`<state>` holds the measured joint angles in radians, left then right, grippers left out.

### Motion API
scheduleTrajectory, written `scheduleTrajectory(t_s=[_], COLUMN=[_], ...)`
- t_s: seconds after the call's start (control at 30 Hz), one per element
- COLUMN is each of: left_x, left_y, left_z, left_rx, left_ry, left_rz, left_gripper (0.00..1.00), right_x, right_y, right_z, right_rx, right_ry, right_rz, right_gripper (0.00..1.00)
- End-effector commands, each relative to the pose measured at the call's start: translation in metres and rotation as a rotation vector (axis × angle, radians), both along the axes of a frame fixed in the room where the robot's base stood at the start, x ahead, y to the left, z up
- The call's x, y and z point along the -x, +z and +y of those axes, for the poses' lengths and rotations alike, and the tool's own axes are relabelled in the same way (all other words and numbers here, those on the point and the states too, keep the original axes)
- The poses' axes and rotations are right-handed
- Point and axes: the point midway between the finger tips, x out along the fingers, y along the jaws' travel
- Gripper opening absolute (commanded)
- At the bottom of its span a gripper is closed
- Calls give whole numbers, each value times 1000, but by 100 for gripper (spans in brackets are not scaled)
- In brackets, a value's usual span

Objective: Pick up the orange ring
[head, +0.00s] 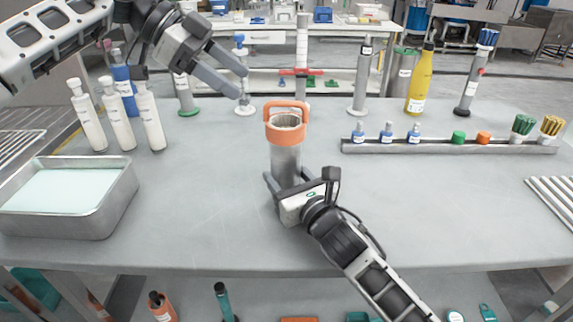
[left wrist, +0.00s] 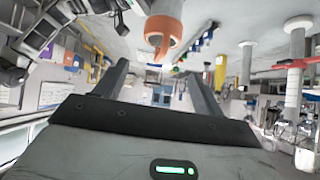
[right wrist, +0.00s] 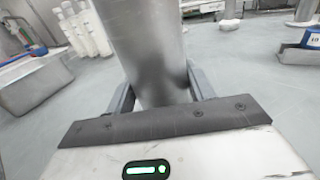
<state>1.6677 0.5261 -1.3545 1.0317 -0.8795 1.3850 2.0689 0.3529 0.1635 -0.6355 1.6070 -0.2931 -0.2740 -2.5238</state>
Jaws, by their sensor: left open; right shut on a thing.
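The orange ring (head: 286,130) with its upright handle sits around the top of a grey metal cylinder (head: 285,162) at the middle of the table. My right gripper (head: 284,187) is shut on the lower part of this cylinder. The cylinder stands between its fingers in the right wrist view (right wrist: 150,60). My left gripper (head: 243,83) is open and empty, in the air up and left of the ring. In the left wrist view the orange ring (left wrist: 163,30) shows beyond and between the fingertips, apart from them.
A metal tray (head: 122,205) with pale contents is at the left, with white bottles (head: 88,115) behind it. A rack (head: 450,146) with small bottles is at the right. Tall cylinders and a yellow bottle (head: 420,80) line the back.

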Motion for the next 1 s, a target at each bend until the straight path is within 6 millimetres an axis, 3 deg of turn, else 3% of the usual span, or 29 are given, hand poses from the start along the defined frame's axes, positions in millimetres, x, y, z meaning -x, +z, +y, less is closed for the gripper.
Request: scheduleTrajectory(t_s=[0.03, 0.1, 0.4, 0.53, 0.73, 1.0], left_x=[5, 13, 48, 53, 53, 35], left_y=[1, -1, 7, 19, 22, -20], left_z=[-8, -20, -67, -78, -83, -85], left_rx=[-32, -112, -644, -824, -944, -945], left_ry=[-53, -169, -965, -1219, -1377, -1380], left_rz=[-43, -150, -783, -945, -1029, -1033], left_gripper=[84, 96, 96, 96, 96, 96], right_x=[0, 0, 0, 0, 0, 0], right_y=[0, -1, -1, -1, -1, -1], right_z=[0, 0, 0, 0, 0, 0], right_rx=[0, 0, 0, 0, 0, 0], right_ry=[1, 1, 0, 0, 0, 0], right_rz=[1, 1, 2, 2, 2, 2], right_gripper=[22, 22, 22, 22, 22, 22])
